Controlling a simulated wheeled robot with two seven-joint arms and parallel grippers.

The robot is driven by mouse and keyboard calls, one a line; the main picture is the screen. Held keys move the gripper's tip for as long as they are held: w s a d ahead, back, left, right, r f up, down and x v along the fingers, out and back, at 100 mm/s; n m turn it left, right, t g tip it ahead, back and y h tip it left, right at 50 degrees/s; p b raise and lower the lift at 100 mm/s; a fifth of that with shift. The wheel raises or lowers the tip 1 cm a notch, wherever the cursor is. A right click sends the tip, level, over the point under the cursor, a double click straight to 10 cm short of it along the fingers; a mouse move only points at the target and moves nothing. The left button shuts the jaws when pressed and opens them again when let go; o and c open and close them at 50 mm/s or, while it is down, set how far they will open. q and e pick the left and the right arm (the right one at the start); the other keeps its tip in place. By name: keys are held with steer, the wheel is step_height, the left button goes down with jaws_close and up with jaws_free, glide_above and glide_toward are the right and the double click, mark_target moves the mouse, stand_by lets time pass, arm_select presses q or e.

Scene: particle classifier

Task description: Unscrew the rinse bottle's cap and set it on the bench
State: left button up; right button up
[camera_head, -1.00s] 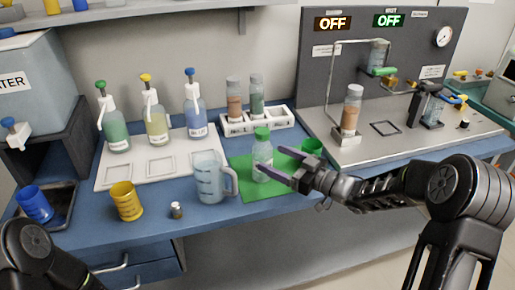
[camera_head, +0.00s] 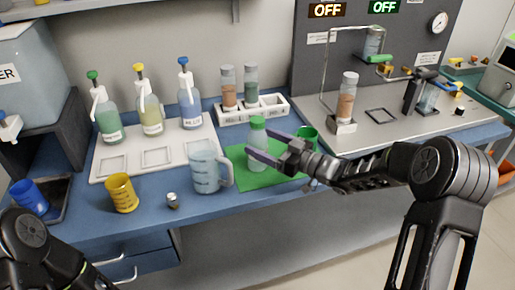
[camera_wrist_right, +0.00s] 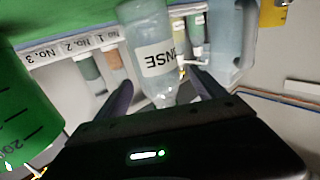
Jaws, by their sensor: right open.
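The rinse bottle (camera_head: 258,158) is clear and stands upright on the green mat (camera_head: 282,181). Its green cap (camera_head: 258,123) sits on its top. My right gripper (camera_head: 257,142) is open, with one finger in front of the bottle and one behind, just below the cap. The right wrist view shows the rinse bottle (camera_wrist_right: 150,40) inverted, its label between my two spread fingers (camera_wrist_right: 162,92). The cap is not visible there. My left arm shows at the lower left, its gripper out of view.
A green beaker (camera_head: 307,137) stands just right of my fingers, and a clear jug (camera_head: 207,170) stands left of the bottle. A white rack (camera_head: 262,113) with vials is behind. A yellow beaker (camera_head: 122,193) and a small metal piece (camera_head: 172,200) stand farther left. Bench front is partly clear.

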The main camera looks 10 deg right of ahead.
mark_target(250, 136)
steer(key=shift+p+x, duration=0.4)
steer(key=shift+x, duration=2.2)
steer(key=shift+c, duration=0.6)
jaws_close()
